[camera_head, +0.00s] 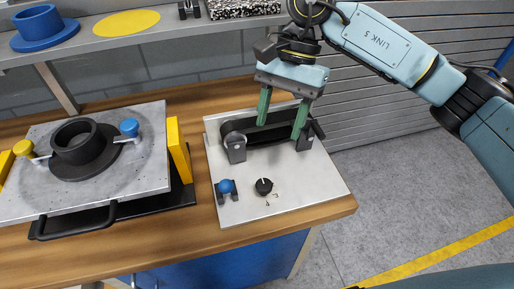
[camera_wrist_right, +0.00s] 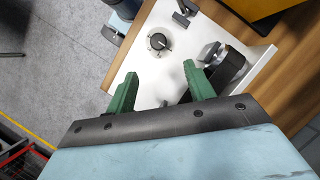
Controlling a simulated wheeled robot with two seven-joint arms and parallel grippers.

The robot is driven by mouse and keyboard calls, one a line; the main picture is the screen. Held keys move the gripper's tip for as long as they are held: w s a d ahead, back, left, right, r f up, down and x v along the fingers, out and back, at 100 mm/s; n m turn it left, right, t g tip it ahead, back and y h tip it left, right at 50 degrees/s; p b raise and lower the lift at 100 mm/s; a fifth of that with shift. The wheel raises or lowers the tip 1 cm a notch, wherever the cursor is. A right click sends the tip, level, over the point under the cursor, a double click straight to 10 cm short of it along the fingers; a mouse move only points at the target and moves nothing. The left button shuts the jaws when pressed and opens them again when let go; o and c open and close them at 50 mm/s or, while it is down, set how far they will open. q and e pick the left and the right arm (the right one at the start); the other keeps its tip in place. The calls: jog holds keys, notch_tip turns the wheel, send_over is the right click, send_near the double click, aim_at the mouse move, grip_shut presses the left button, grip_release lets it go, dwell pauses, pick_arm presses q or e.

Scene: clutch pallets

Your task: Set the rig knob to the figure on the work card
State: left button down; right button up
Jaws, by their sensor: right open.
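The rig (camera_head: 230,207) is a pale plate at the right end of the bench. Its small black knob (camera_head: 264,186) has a white pointer line and sits near the plate's front. Small figures, which look like 3 and 4, are printed beside it. The knob also shows in the right wrist view (camera_wrist_right: 158,42), beyond the fingertips. My right gripper (camera_head: 281,130) is open and empty, its green fingers pointing down above the rear of the rig, behind the knob and apart from it. I cannot make out a work card. My left gripper is not in view.
A blue ball-topped part (camera_head: 226,186) stands left of the knob. A dark cylinder in grey brackets (camera_head: 236,148) lies across the rig's rear, under my right gripper. A grey pallet (camera_head: 150,178) with a black ring (camera_head: 82,150) stands left. A shelf (camera_head: 180,35) runs behind.

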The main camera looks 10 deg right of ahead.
send_near(265, 184)
jog(key=x, duration=0.4)
jog(key=shift+a+f, duration=0.1)
jog(key=x, duration=0.2)
jog(key=shift+s+a+f, duration=0.1)
jog(key=shift+s+f, duration=0.1)
jog(key=shift+f, duration=0.1)
jog(key=shift+s+a+f, duration=0.1)
jog(key=shift+a+f, duration=0.05)
jog(key=shift+f, duration=0.55)
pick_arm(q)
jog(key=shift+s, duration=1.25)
pick_arm(e)
jog(key=c, duration=1)
